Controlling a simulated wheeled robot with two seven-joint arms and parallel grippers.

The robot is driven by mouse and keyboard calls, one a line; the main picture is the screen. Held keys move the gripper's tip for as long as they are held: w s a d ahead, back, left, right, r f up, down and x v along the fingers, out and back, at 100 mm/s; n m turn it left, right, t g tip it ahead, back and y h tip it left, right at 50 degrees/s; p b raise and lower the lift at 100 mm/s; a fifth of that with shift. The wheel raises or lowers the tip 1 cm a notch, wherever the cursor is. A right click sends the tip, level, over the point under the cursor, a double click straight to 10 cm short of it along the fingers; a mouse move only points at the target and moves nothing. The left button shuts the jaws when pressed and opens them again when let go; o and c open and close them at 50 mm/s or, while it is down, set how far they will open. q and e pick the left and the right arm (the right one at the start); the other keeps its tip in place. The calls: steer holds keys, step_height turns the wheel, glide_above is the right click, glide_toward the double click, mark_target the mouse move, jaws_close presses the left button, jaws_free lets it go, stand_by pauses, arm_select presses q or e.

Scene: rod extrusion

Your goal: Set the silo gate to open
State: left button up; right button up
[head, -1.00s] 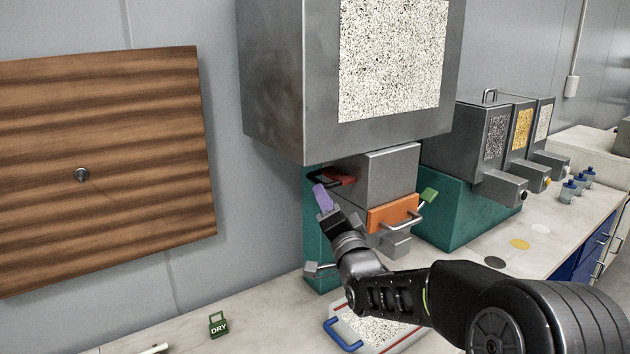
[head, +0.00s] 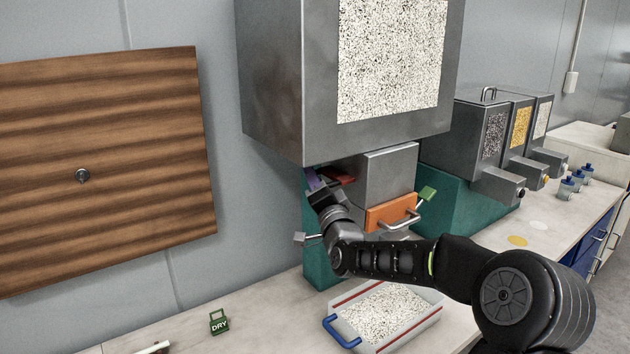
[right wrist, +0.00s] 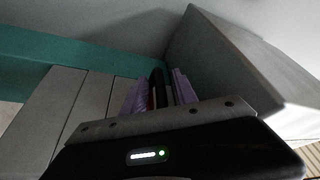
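The silo (head: 275,80) is a large grey box with a speckled window. Under it is a red slide (head: 341,176), which appears to be its gate; its dark handle is mostly hidden behind my right gripper in the head view. My right gripper (head: 314,180), with purple fingers, is raised to the slide's left end. In the right wrist view the purple fingers (right wrist: 159,94) stand apart, with a dark bar (right wrist: 157,84), seemingly the handle, between them. Gaps show beside the bar. My left gripper is not in view.
An orange-fronted drawer (head: 391,213) and a green lever (head: 427,193) are right of my gripper. A tray of pellets (head: 340,332) stands below my forearm. A green DRY tag (head: 218,322) stands on the counter. Smaller hoppers (head: 487,130) are at right.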

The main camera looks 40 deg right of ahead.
steer(key=shift+c, duration=0.3)
jaws_close()
stand_by(1.0)
